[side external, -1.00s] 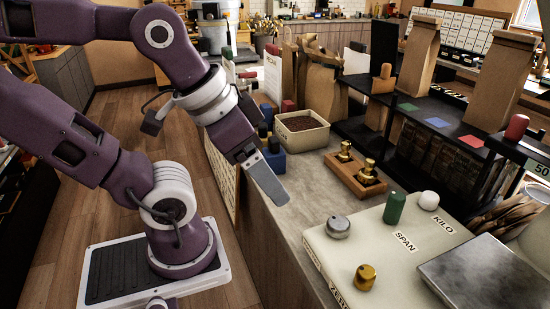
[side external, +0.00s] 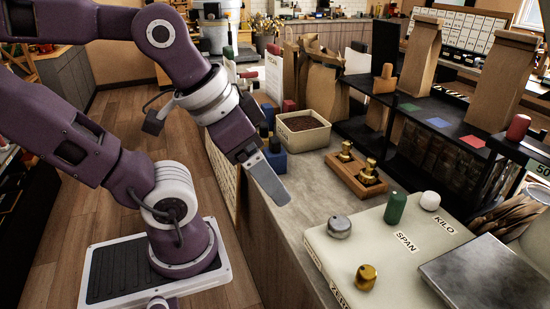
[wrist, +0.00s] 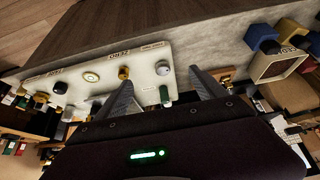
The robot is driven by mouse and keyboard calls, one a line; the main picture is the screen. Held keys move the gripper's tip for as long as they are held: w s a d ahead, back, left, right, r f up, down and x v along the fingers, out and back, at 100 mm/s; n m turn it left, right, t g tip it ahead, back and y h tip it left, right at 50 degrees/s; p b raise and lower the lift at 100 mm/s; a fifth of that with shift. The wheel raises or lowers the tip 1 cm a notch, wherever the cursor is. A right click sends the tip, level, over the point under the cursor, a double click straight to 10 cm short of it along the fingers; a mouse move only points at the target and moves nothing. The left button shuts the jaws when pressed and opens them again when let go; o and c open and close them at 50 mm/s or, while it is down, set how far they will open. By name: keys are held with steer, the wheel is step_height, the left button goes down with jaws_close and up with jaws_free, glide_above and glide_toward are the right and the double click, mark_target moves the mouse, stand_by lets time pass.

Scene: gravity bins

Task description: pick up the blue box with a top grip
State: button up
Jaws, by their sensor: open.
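The blue box (side external: 276,160) stands on the grey counter, next to the tan bin, partly hidden behind my gripper in the side view. In the wrist view a blue block (wrist: 260,36) beside the tan bin at upper right appears to be this box. My gripper (side external: 270,180) hangs tilted near the counter's front edge, in front of the box in the side view. In the wrist view the two fingers of my gripper (wrist: 163,91) are spread with nothing between them. The box lies outside them, to the right.
The tan bin (side external: 317,137) holds brown granules. A wooden block with brass weights (side external: 356,177) and a cream scale (side external: 390,270) with knobs occupy the counter to the right. A black shelf (side external: 430,118) stands behind.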

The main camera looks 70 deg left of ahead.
steer(key=n+g+y, duration=0.2)
steer(key=n+g, duration=0.3)
steer(key=n, duration=1.2)
glide_above(274, 150)
steer(key=a, duration=0.2)
steer(key=f, duration=0.7)
steer(key=w+f, duration=0.1)
steer(key=f, duration=0.3)
steer(key=shift+d+f, duration=0.25)
steer(key=f, duration=0.5)
steer(key=a+f, duration=0.1)
steer(key=f, duration=0.1)
steer(key=shift+f, duration=0.25)
jaws_close()
